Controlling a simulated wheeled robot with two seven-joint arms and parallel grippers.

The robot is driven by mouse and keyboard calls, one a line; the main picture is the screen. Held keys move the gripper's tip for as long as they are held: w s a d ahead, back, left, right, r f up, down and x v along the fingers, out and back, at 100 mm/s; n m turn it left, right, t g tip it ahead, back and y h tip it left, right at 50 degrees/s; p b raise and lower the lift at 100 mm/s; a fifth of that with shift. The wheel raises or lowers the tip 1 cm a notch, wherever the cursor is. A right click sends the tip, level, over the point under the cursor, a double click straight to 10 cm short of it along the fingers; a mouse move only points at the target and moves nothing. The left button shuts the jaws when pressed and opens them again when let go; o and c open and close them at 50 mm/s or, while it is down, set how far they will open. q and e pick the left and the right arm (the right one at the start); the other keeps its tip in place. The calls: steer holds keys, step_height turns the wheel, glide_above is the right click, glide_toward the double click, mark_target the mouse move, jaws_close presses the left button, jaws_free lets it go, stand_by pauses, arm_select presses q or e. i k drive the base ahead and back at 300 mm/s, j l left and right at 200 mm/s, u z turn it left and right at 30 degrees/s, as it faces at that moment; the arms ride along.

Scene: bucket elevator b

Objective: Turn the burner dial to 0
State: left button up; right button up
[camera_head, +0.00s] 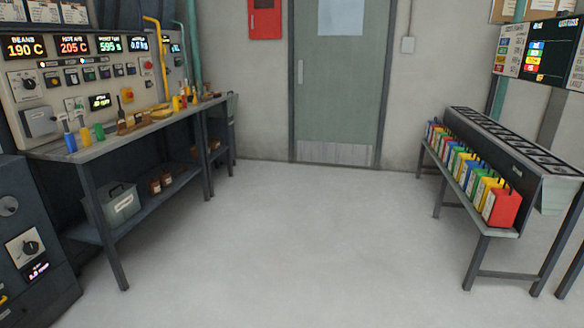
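Two black dials show at the left. One dial (29,83) is on the control panel (62,95) above the bench, below the display reading 190 C. The other dial (30,247) is on a white plate on the dark cabinet (40,285) at the lower left, with a small lit readout (37,270) below it. Their labels are too small to read, so I cannot tell which is the burner dial or what its setting is. Neither of my grippers is in view.
A dark bench (130,140) holding small tools runs along the left wall. A grey box (121,203) sits on its lower shelf. A rack of coloured containers (503,205) stands on a stand at the right. A green door (340,85) is at the back. The middle floor is clear.

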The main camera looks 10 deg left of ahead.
mark_target(28, 84)
steer(key=i+u, duration=0.15)
steer(key=i, duration=0.4)
steer(key=i+u, duration=0.2)
steer(key=i, duration=0.35)
steer(key=i+l+u, duration=0.15)
steer(key=i, duration=0.35)
steer(key=i+j+u, duration=0.3)
steer(key=u, duration=0.15)
steer(key=i+j+u, duration=0.1)
steer(key=i+u, duration=0.75)
steer(key=i+j+u, duration=0.2)
steer(key=i+j, duration=0.25)
steer(key=j, duration=0.15)
